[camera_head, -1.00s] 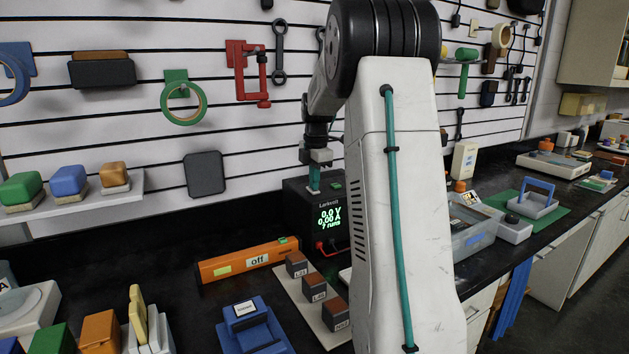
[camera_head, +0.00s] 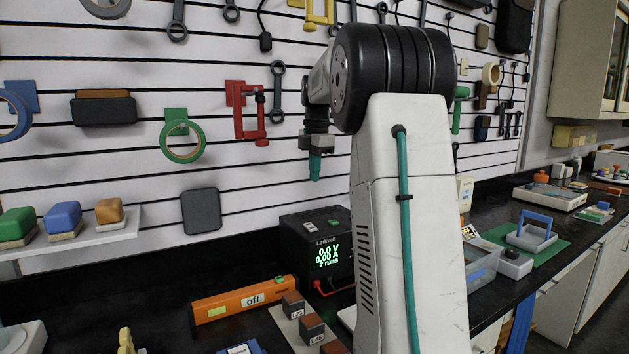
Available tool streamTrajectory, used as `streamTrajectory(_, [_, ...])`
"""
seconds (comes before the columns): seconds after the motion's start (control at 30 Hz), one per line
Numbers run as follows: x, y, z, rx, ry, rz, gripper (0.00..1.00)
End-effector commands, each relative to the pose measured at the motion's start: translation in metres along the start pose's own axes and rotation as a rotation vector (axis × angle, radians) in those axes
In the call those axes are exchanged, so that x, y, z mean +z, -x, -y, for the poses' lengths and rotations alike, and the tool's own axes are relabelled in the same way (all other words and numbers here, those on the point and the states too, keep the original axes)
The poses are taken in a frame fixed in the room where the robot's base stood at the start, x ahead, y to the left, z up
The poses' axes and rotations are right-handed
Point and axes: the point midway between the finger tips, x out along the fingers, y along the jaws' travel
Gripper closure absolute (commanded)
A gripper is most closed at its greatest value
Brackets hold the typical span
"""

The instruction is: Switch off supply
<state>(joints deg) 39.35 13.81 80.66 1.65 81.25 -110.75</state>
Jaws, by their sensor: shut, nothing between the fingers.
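The supply (camera_head: 317,243) is a black box at the back of the bench. Its green display reads 0.0 V, 0.00 A and a third line that looks like "7 runs". Small buttons, one white and one green, show on its top, and red and dark leads plug into its lower front. My gripper (camera_head: 315,168) is shut and empty, pointing down in the air above the supply, clear of its top. My arm hides what lies to the right of the supply.
Several dark blocks (camera_head: 309,326) stand on a pale board in front. Tools hang on the slatted wall behind. A clear bin (camera_head: 480,262) stands right of my arm.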

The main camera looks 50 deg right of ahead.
Motion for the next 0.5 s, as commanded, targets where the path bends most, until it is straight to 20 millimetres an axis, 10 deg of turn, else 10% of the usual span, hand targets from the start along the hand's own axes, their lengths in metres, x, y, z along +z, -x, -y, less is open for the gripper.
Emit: streamTrajectory(0.5, [-0.002, 0.000, -0.015, 0.042, 0.001, 0.000, 1.00])
